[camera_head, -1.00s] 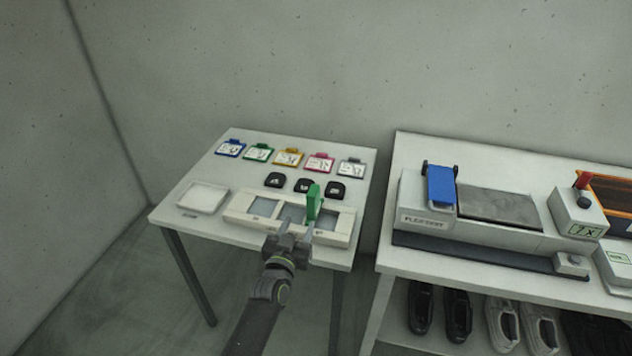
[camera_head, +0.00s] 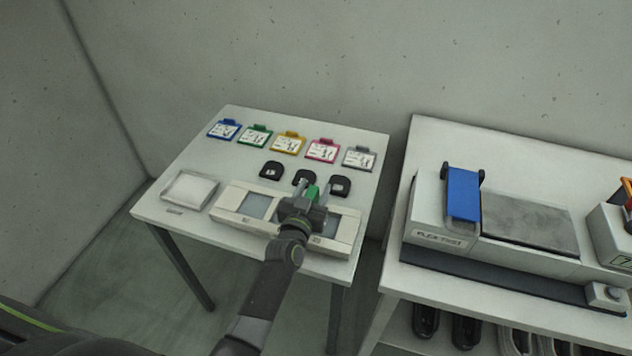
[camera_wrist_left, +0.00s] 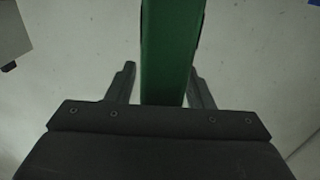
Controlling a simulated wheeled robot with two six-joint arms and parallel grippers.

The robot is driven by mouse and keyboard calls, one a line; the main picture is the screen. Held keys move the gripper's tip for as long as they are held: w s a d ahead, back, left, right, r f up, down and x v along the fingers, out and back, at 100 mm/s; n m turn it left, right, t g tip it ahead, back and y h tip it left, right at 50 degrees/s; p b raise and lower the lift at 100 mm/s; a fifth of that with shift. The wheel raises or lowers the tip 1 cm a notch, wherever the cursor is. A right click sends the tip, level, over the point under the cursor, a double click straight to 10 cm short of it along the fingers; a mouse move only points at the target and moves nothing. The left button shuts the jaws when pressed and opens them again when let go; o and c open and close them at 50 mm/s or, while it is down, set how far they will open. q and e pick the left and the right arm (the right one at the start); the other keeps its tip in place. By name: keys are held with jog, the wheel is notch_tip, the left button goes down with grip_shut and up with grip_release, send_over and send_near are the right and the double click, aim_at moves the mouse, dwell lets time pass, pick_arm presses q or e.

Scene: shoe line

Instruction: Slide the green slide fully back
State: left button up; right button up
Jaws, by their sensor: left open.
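The green slide (camera_head: 311,193) stands up from the white panel with grey windows (camera_head: 231,197) on the left table. My left gripper (camera_head: 313,189) is at it and hides its lower part in the head view. In the left wrist view the green slide (camera_wrist_left: 172,50) runs between the two fingers of my open left gripper (camera_wrist_left: 160,85). A gap shows on the left finger's side. The right finger is close beside it, and I cannot tell whether they touch. My right gripper is not in view.
Several black blocks (camera_head: 271,170) lie just behind the panel, with several coloured cards (camera_head: 289,143) farther back. A white tray (camera_head: 189,187) is left of the panel. The flex test machine (camera_head: 440,215) stands on the right table, across a narrow gap.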

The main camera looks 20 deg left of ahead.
pick_arm(q)
jog(key=shift+r, duration=0.1)
jog(key=shift+s, duration=0.1)
jog(key=shift+c, duration=0.7)
grip_shut()
